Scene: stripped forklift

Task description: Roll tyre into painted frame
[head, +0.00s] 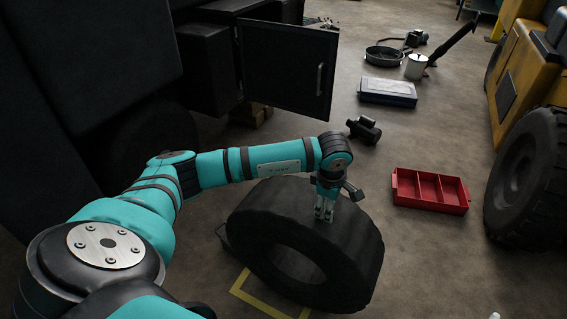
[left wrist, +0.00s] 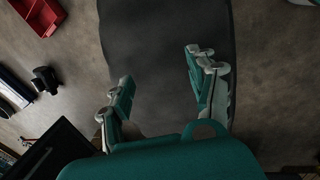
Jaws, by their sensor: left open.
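A large black tyre (head: 340,248) stands on its tread on the floor in the head view, its hole facing the front left. A yellow painted frame (head: 262,301) shows on the floor at the tyre's near left side, partly hidden by the tyre. My left gripper (head: 324,215) is at the top of the tyre, pointing down. In the left wrist view the tyre's tread (left wrist: 165,45) fills the middle, and my left gripper (left wrist: 160,95) is open over it with nothing between its fingers. Whether the fingers touch the tread cannot be told. My right gripper is not in view.
A red divided tray (head: 430,190) lies to the right of the tyre. A black power tool (head: 364,130) and a blue-grey case (head: 388,92) lie behind it. A yellow vehicle (head: 530,80) with a big wheel (head: 530,185) stands at the right. A dark open cabinet door (head: 287,68) is behind my arm.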

